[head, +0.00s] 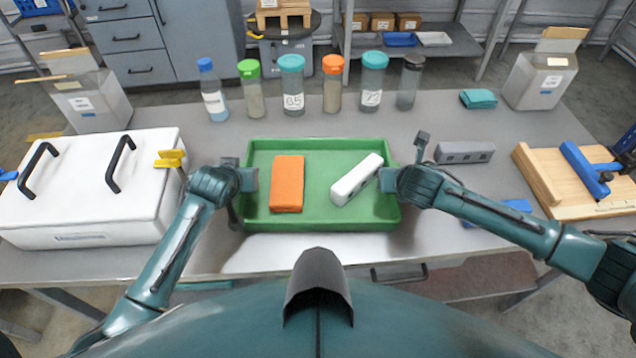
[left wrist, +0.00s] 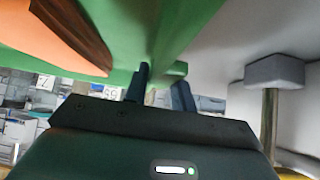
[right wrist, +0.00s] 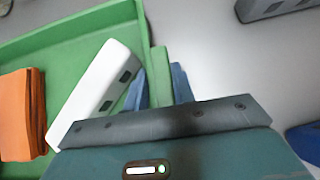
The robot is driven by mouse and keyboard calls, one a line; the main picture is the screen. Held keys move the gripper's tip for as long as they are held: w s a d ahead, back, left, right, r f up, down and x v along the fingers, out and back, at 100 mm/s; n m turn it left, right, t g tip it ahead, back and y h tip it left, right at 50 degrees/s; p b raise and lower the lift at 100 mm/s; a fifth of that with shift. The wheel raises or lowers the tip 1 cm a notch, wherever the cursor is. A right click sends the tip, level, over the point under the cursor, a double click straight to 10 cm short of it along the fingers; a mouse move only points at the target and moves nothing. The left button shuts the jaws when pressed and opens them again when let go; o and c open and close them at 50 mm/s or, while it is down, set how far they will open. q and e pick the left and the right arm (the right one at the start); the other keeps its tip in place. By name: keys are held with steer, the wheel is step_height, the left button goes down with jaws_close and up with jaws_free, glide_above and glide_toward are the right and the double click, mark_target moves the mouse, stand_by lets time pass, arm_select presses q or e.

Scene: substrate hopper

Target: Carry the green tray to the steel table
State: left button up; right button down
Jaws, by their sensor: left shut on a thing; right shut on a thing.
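The green tray (head: 318,165) is level over the front middle of the grey metal table (head: 440,118); I cannot tell whether it touches the top. An orange block (head: 287,184) lies in its left half, and a white block with dark slots (head: 357,179) lies slanted in its right half. My left gripper (head: 247,180) is shut on the tray's left wall, which also shows in the left wrist view (left wrist: 150,30). My right gripper (head: 388,180) is shut on the right wall, between its fingers in the right wrist view (right wrist: 160,75).
A white lidded box (head: 90,190) stands left of the tray. Several bottles (head: 292,85) line the back. A grey block (head: 465,152), a folded teal cloth (head: 478,98) and a wooden board with a blue clamp (head: 560,185) are on the right.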

arm_select(q)
jaws_close()
steer(key=shift+r, duration=0.1)
arm_select(e)
steer(key=shift+r, duration=0.1)
arm_select(q)
steer(key=shift+r, duration=0.1)
arm_select(e)
steer(key=shift+r, duration=0.1)
